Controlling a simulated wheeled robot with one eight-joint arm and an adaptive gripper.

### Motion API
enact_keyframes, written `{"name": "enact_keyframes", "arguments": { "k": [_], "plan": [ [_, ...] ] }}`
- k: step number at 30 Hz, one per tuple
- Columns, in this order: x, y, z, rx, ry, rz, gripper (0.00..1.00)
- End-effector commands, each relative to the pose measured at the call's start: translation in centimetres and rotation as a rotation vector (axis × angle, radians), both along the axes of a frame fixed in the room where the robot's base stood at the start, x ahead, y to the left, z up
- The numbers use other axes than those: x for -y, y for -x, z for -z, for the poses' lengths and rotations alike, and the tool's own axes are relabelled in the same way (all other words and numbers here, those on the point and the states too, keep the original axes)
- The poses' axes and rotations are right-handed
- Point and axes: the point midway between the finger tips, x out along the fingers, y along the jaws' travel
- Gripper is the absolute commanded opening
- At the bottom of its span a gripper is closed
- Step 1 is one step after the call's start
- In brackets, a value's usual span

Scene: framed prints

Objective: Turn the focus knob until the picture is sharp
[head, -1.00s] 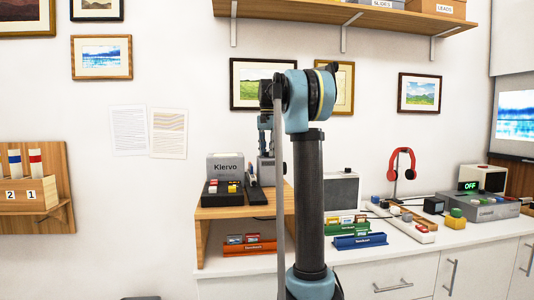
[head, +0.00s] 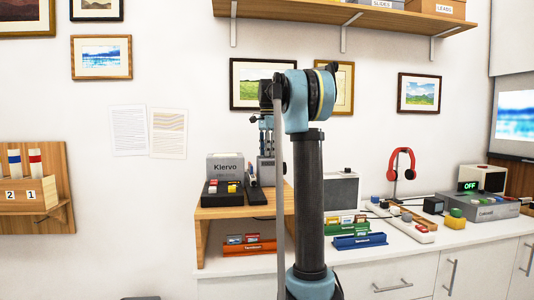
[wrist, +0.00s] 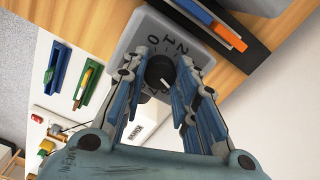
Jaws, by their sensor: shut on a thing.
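The black focus knob (wrist: 160,72) sits on a grey plate (wrist: 143,28) with a numbered dial, seen in the wrist view. My gripper (wrist: 158,78) is shut on the knob, one finger on each side. In the head view my gripper (head: 266,140) points down over the wooden stand, and the knob is hidden there. The projected picture (head: 516,117) on the screen at the right edge is blue and white and looks blurred. The screen is cut off by the frame.
A grey Klervo box (head: 225,166) and a black tray (head: 222,199) stand left of my gripper on the wooden stand (head: 240,211). Red headphones (head: 391,168) and a grey console (head: 490,210) occupy the counter at right. A shelf (head: 390,16) hangs above.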

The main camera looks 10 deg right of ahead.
Motion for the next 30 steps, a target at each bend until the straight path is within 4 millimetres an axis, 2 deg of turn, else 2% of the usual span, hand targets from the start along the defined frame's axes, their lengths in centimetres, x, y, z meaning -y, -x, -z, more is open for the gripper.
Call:
{"name": "enact_keyframes", "arguments": {
  "k": [12, 13, 15, 16, 26, 30],
  "plan": [
    [-0.06, -0.31, -0.07, 0.007, -0.001, 0.006, 0.03],
    [-0.07, -0.32, -0.06, 0.007, -0.001, 0.006, 0.29],
    [-0.06, -0.29, -0.06, 0.006, -0.001, 0.006, 0.45],
    [-0.05, -0.27, -0.06, 0.006, -0.001, 0.006, 0.48],
    [0.01, -0.12, -0.1, 0.003, 0.0, 0.006, 0.48],
    [0.02, -0.13, -0.92, 0.002, 0.0, 0.006, 0.48]
  ]
}}
